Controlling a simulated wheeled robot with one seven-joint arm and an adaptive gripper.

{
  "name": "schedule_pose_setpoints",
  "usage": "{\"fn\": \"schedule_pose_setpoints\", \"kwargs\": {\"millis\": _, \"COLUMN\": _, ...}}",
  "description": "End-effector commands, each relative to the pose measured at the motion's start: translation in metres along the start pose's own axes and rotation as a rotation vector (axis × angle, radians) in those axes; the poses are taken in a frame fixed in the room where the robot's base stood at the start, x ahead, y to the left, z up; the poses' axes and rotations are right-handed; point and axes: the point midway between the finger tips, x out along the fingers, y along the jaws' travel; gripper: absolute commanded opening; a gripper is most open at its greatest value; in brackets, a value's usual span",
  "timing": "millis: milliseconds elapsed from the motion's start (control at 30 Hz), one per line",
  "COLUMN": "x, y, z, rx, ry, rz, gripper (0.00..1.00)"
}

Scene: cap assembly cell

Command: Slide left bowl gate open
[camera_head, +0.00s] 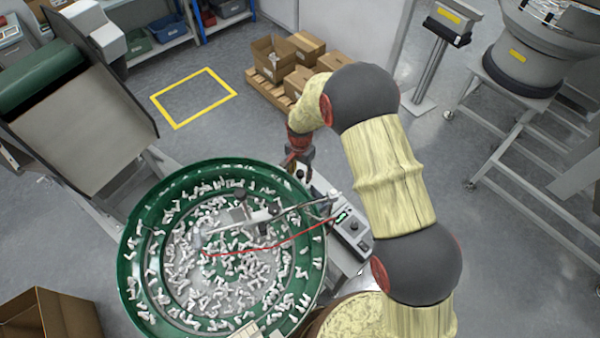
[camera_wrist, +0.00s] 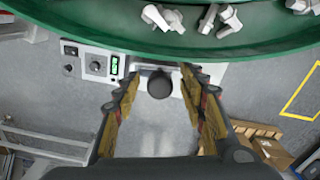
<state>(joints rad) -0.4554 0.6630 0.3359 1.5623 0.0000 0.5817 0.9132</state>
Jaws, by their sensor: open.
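The left bowl is the large green bowl (camera_head: 135,245) full of small white parts; its rim also shows along the top of the wrist view (camera_wrist: 240,48). In the wrist view a round black knob (camera_wrist: 160,85) sits on a light metal piece just outside the rim; I take it for the gate's handle. My gripper (camera_wrist: 161,77) is open, its two fingers on either side of the knob in the picture. I cannot tell how deep the knob sits between them or whether they touch it. In the head view my gripper (camera_head: 299,155) is small, at the bowl's upper right edge.
A control box with a green display (camera_head: 350,228) stands right beside the bowl. A thin arm with a red line crosses over the bowl. Cardboard boxes (camera_head: 305,47) lie on a pallet behind. A tilted hopper (camera_head: 75,100) stands at the left. Floor around the yellow square is clear.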

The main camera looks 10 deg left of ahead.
Motion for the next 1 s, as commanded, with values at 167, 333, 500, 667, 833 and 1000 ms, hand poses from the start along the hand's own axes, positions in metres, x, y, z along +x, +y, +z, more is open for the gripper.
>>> {"fn": "schedule_pose_setpoints", "kwargs": {"millis": 167, "x": 0.0033, "y": -0.0003, "z": -0.0003, "rx": 0.000, "ry": 0.001, "rz": -0.001, "gripper": 0.42}}
{"fn": "schedule_pose_setpoints", "kwargs": {"millis": 333, "x": 0.0033, "y": -0.0002, "z": -0.0003, "rx": 0.000, "ry": 0.001, "rz": -0.001, "gripper": 0.41}}
{"fn": "schedule_pose_setpoints", "kwargs": {"millis": 500, "x": 0.0031, "y": -0.0002, "z": -0.0003, "rx": 0.000, "ry": 0.001, "rz": -0.001, "gripper": 0.31}}
{"fn": "schedule_pose_setpoints", "kwargs": {"millis": 667, "x": 0.0030, "y": -0.0003, "z": -0.0003, "rx": 0.000, "ry": 0.001, "rz": -0.001, "gripper": 0.22}}
{"fn": "schedule_pose_setpoints", "kwargs": {"millis": 833, "x": 0.0030, "y": -0.0003, "z": -0.0003, "rx": 0.000, "ry": 0.001, "rz": -0.001, "gripper": 0.12}}
{"fn": "schedule_pose_setpoints", "kwargs": {"millis": 1000, "x": 0.0030, "y": -0.0004, "z": -0.0004, "rx": 0.000, "ry": 0.001, "rz": -0.001, "gripper": 0.02}}
